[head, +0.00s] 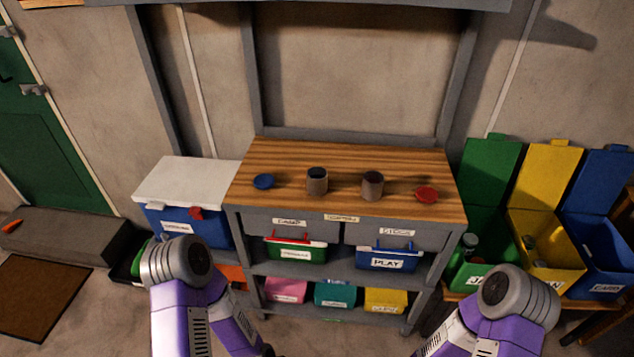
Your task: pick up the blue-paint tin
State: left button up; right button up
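Two small open grey-brown tins stand upright on the wooden bench top (345,155). The left tin (317,186) shows dark blue inside its mouth, which marks it as the blue-paint tin. The right tin (372,188) looks dark, faintly reddish inside. A blue lid (264,181) lies flat to the left of the blue-paint tin. A red lid (427,195) lies to the right of the other tin. Both my arms show low in the head view, but neither gripper can be seen. Nothing touches either tin.
Below the bench top are labelled drawers and shelves with coloured boxes, including a blue PLAY box (387,262). A white-lidded blue cooler (187,187) stands at left. Green, yellow (549,252) and blue open bins stand at right.

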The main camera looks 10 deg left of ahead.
aim_at(317, 176)
jog(key=u, duration=0.45)
jog(key=i, duration=0.35)
jog(key=u, duration=0.6)
